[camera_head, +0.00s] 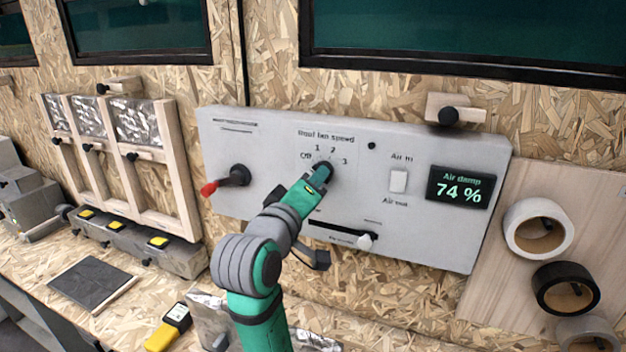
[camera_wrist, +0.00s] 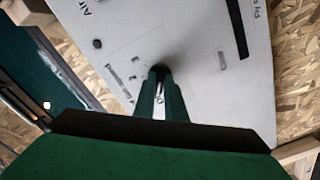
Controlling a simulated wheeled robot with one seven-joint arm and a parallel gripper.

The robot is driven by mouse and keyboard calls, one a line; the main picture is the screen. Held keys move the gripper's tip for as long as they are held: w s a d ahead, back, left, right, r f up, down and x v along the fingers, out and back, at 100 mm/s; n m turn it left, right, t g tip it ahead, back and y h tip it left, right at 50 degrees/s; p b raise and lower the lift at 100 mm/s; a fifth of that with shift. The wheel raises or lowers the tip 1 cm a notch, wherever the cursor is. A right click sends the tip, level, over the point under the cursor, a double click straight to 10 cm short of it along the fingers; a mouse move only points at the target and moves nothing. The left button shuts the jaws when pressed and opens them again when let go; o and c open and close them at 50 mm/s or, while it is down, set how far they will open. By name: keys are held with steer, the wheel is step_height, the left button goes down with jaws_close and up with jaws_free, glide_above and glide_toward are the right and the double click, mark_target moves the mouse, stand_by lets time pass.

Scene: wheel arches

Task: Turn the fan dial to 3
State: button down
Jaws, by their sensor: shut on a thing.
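The fan dial (camera_head: 327,168) is a dark round knob on the light grey wall panel (camera_head: 270,140), under the label "Roof fan speed" with the marks Off, 1, 2 and 3 around it. My gripper (camera_head: 320,177) is at the dial, its green fingers closed on it and covering most of it. In the wrist view my two green fingers (camera_wrist: 160,82) reach the panel, with the dark dial (camera_wrist: 160,70) between their tips. Which mark the dial points at is hidden by the fingers.
A red-tipped lever (camera_head: 230,178) sits left of the dial. A white rocker switch (camera_head: 398,181), a display (camera_head: 459,188) reading "Air damp 74 %" and tape rolls (camera_head: 538,229) are to the right. A slider (camera_head: 364,240) is below. Yellow-buttoned boxes (camera_head: 120,235) stand left.

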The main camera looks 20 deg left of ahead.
steer(key=shift+a+m, duration=0.1)
steer(key=shift+m, duration=11.3)
steer(key=c, duration=1.8)
jaws_free()
